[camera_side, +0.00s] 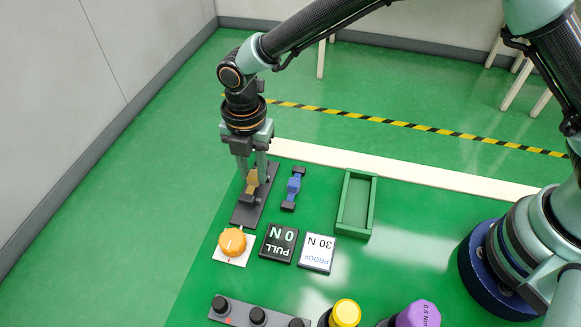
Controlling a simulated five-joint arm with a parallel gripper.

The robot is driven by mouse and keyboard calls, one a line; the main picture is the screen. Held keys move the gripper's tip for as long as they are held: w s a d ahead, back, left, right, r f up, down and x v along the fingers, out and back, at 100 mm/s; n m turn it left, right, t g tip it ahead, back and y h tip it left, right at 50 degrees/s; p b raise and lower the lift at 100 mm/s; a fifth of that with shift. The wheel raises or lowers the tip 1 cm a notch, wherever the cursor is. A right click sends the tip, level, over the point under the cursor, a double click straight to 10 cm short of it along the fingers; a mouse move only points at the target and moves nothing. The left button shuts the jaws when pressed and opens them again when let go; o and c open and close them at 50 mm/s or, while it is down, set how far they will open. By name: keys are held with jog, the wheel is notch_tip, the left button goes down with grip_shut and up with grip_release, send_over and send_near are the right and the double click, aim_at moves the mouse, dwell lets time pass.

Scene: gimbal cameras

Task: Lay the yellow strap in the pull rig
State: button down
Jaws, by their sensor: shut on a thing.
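My gripper (256,176) points straight down at the far left of the green table, its fingers shut on the yellow strap (252,184). The strap is at the dark pull rig (242,214), a long narrow base running away from the camera. The fingers hide part of the strap and of the rig. I cannot tell whether the strap rests on the rig or is held just above it.
Right of the rig lies a blue strap with dark ends (293,187), then an empty green tray (344,228). In front are an orange knob (232,242), a black "PULL 0 N" display (279,244) and a white "PROOF 30 N" card (317,254). Yellow and purple-topped tools (418,314) stand nearest.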

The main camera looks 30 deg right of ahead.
aim_at(254, 174)
jog(key=shift+f, duration=1.25)
jog(key=c, duration=0.6)
grip_release()
notch_tip(254, 174, up, 12)
jog(key=shift+r, duration=0.1)
